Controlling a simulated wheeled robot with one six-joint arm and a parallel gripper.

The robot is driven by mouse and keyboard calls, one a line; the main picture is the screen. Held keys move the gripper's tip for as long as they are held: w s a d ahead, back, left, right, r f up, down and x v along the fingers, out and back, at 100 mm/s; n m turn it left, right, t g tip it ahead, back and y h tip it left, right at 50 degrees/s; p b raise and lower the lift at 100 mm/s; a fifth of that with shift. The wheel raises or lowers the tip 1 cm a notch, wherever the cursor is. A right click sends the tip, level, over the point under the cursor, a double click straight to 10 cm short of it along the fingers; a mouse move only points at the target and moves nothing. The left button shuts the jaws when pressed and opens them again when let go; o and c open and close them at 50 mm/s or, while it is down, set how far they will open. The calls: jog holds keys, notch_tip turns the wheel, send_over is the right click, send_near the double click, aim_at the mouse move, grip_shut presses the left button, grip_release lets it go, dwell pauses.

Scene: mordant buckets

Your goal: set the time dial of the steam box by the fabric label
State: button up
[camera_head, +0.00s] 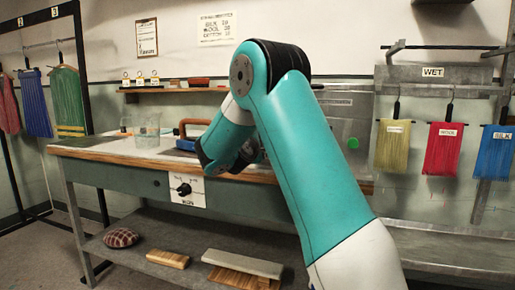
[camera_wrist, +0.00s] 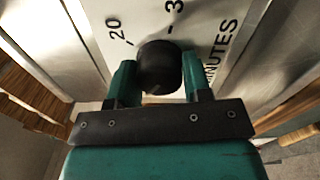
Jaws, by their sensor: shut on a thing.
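In the wrist view, my gripper (camera_wrist: 160,75) has its two teal fingers on either side of a round black knob (camera_wrist: 160,65) and is shut on it. The knob sits on a white dial plate (camera_wrist: 212,30) marked "20", a "3" partly cut off, and "MINUTES". A pointer mark on the knob cannot be made out. In the head view, my arm hides the gripper and this dial.
A wall chart (camera_head: 215,28) lists fabrics with small numbers. The workbench (camera_head: 120,165) holds a glass vessel (camera_head: 146,128); another black knob (camera_head: 184,190) is on its front.

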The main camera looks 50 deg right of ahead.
jog(key=shift+m+b, duration=1.2)
jog(key=shift+m, duration=0.8)
jog(key=shift+r, duration=0.1)
jog(key=o, duration=0.9)
jog(key=shift+d, duration=0.1)
jog(key=b+v, duration=1.1)
jog(key=v, duration=0.6)
jog(key=shift+a, duration=0.25)
